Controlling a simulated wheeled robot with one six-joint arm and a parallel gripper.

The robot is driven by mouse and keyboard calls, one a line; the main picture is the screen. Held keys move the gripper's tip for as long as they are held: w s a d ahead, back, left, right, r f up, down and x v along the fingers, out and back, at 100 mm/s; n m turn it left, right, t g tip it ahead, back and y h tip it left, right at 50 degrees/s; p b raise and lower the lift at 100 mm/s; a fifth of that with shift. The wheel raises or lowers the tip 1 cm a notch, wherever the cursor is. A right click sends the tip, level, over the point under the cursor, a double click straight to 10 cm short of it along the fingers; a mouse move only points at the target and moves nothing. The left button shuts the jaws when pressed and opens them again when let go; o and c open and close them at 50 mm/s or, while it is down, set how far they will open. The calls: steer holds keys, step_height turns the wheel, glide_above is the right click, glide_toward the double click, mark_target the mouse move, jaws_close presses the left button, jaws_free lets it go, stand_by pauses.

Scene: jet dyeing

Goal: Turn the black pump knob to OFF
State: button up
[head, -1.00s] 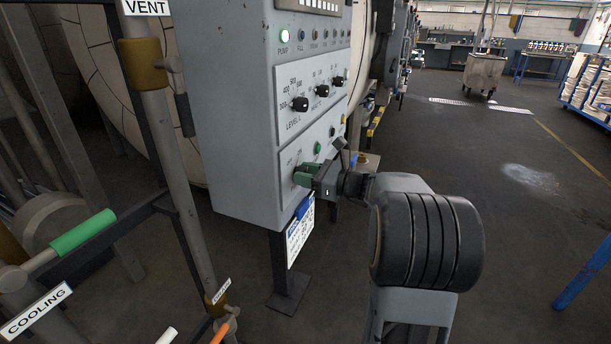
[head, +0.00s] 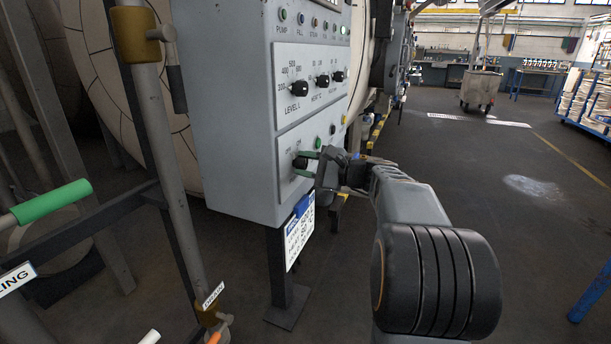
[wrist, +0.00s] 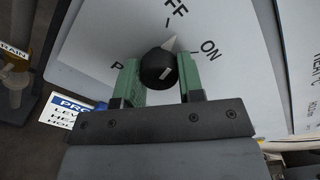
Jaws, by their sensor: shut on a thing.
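The black pump knob (head: 299,163) sits on the lower part of the grey control panel (head: 232,110). In the wrist view the knob (wrist: 158,69) is between the green fingers of my gripper (wrist: 160,82). My gripper (head: 309,164) is shut on it, one finger on each side. The OFF label (wrist: 176,12) is partly cut off above the knob, and the ON label (wrist: 210,50) is to its right. A white pointer tip shows at the knob's upper edge, toward the OFF side. The PUMP lamp (head: 283,14) looks unlit.
Other black knobs, including the level knob (head: 299,88), stand above on the panel. A white sign (head: 299,232) hangs below. Pipes with a green handle (head: 50,202) stand left. Floor on the right is open.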

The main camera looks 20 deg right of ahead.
steer(key=shift+n+b, duration=1.35)
steer(key=shift+n, duration=0.55)
steer(key=o, duration=0.9)
steer(key=p+v, duration=0.3)
steer(key=v, duration=1.1)
steer(key=shift+w, duration=0.1)
